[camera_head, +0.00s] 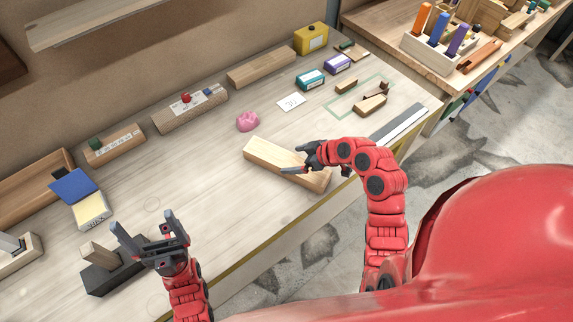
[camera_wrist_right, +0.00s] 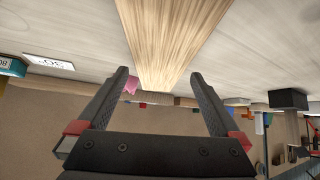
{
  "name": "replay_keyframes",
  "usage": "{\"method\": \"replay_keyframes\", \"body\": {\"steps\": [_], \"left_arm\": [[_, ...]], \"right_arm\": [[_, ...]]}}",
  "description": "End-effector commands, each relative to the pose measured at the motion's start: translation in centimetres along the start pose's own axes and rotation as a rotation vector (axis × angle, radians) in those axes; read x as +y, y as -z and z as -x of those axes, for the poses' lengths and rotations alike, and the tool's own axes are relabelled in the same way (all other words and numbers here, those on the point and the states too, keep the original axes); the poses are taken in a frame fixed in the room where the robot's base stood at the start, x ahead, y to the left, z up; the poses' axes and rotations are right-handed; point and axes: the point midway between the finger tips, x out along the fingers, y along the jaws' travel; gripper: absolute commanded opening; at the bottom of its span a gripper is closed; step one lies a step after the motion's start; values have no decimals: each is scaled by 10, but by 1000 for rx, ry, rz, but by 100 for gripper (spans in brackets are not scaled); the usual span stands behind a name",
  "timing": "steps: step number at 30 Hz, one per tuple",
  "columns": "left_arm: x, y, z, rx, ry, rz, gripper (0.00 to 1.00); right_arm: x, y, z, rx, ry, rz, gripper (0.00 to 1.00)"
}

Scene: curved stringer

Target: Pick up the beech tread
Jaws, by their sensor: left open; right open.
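A long light wooden piece, which I take to be the beech tread (camera_head: 262,154), lies on the workbench just right of centre in the head view. My right gripper (camera_head: 293,160) is open above its right part, and its fingers and wrist hide some of the wood. In the right wrist view the same pale wood (camera_wrist_right: 170,40) runs down between the two spread fingers (camera_wrist_right: 160,74); I see no finger closed on it. My left gripper (camera_head: 141,220) is open and empty at the front left of the bench, with its fingers pointing up.
A black block with a wooden piece (camera_head: 103,278) stands beside my left gripper. A pink lump (camera_head: 248,121) and a number card (camera_head: 291,102) lie behind the tread. Wooden blocks (camera_head: 370,105) and a metal strip (camera_head: 398,122) lie right. The bench between the grippers is clear.

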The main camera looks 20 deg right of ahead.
Motion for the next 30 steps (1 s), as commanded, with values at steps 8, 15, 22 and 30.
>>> {"method": "replay_keyframes", "body": {"steps": [8, 15, 22, 30], "left_arm": [[0, -1, 7, 0, 0, 0, 97], [0, -1, 6, 0, 0, 0, 97], [0, -1, 6, 0, 0, 0, 97], [0, -1, 6, 0, 0, 0, 97]], "right_arm": [[0, 1, -27, 0, 0, 1, 100], [0, 1, -26, 0, 0, 1, 87], [0, 1, -26, 0, 0, 0, 46], [0, 1, -26, 0, 0, 0, 0]]}}
